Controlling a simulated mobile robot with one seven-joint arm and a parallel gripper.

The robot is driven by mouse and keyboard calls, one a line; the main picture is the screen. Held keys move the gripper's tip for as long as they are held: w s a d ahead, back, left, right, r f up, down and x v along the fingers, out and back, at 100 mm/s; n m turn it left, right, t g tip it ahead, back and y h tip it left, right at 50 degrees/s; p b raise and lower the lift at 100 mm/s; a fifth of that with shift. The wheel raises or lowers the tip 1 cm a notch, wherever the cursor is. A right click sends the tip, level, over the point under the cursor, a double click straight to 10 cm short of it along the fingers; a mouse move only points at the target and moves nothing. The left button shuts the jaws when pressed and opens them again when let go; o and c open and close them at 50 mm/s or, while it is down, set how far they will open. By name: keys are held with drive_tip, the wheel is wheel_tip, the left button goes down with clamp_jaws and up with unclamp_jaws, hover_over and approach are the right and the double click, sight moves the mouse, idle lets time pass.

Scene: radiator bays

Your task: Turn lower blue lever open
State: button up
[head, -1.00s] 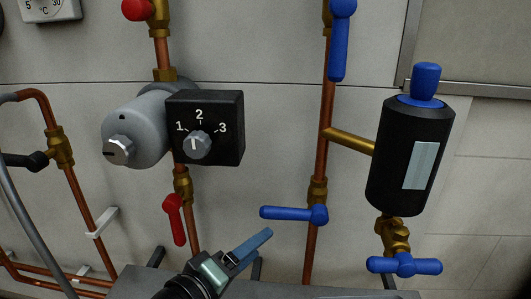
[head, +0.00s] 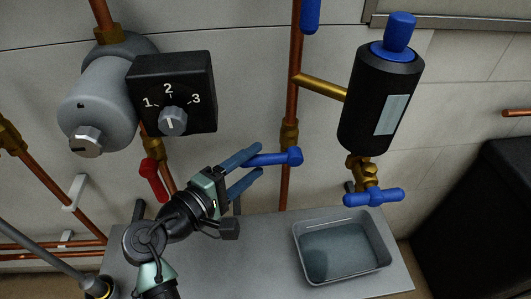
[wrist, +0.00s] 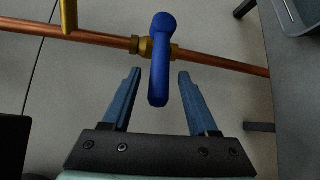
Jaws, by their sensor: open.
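The lower blue lever (head: 280,158) sits on the vertical copper pipe below the black cylinder's side branch. Its handle lies crosswise to the pipe and points left. My gripper (head: 260,160) comes from the lower left with its blue fingers apart. One finger is above the handle's free end and one below, with nothing clamped. In the wrist view the lever (wrist: 160,85) stands midway between the open fingers (wrist: 159,73), with a visible gap on each side.
A red lever (head: 153,180) hangs near my arm on the left pipe. A black dial box (head: 185,75) is above it. A blue drain tap (head: 373,197) is under the black cylinder (head: 380,100). A grey tray (head: 345,262) lies on the bench. An upper blue lever (head: 311,14) is overhead.

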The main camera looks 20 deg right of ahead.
drive_tip(key=shift+x, duration=2.35)
clamp_jaws()
